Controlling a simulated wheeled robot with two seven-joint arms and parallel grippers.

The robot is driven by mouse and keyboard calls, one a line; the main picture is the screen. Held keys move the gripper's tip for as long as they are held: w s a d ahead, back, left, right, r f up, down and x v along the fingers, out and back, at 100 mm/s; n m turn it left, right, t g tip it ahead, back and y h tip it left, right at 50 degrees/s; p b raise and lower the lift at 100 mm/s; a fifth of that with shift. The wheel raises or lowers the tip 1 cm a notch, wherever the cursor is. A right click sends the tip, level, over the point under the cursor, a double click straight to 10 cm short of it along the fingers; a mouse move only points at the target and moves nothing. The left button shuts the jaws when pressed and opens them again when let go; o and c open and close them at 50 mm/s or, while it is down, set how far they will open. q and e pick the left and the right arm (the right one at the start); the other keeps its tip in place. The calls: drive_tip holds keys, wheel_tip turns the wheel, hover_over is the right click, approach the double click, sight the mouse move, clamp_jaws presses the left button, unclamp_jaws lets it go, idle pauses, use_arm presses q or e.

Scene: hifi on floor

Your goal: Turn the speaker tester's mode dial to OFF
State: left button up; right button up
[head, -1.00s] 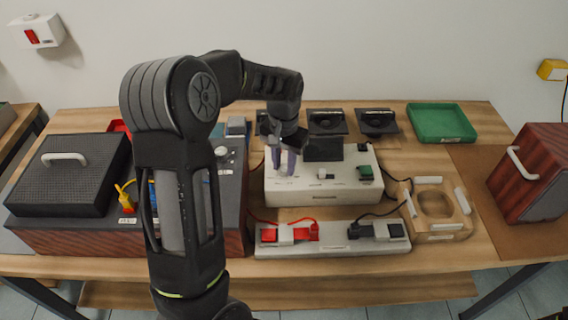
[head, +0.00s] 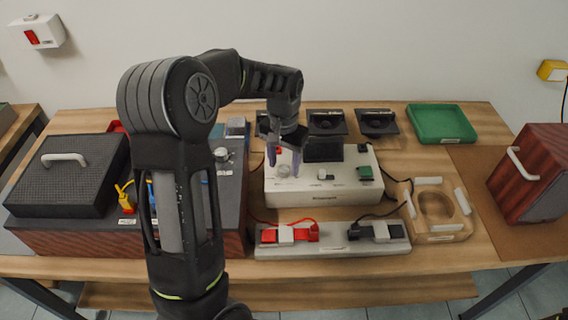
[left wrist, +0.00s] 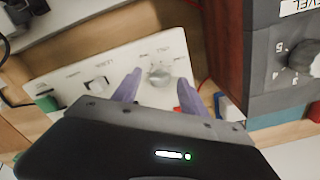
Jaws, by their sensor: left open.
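The speaker tester (head: 330,197) is a white box in the middle of the table. Its mode dial (head: 283,171) is a pale round knob at the left of its top face. The dial also shows in the left wrist view (left wrist: 160,76), with small labels beside it too blurred to read; I cannot tell its setting. My left gripper (head: 284,167) has two purple fingers, spread and empty. In the left wrist view the fingers (left wrist: 156,90) point towards the dial, one to each side, with gaps between. My right gripper is out of view.
The tester also carries a pale switch (head: 322,174), a green part (head: 365,173) and a dark upright panel (head: 323,149). A dark-topped wooden cabinet (head: 140,238) stands close on the left. A strip with red and black clips (head: 333,245) lies in front.

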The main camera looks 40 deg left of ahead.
sight(284, 168)
use_arm(q)
wheel_tip(284, 168, up, 7)
drive_tip(key=shift+r, duration=0.1)
idle(0.7)
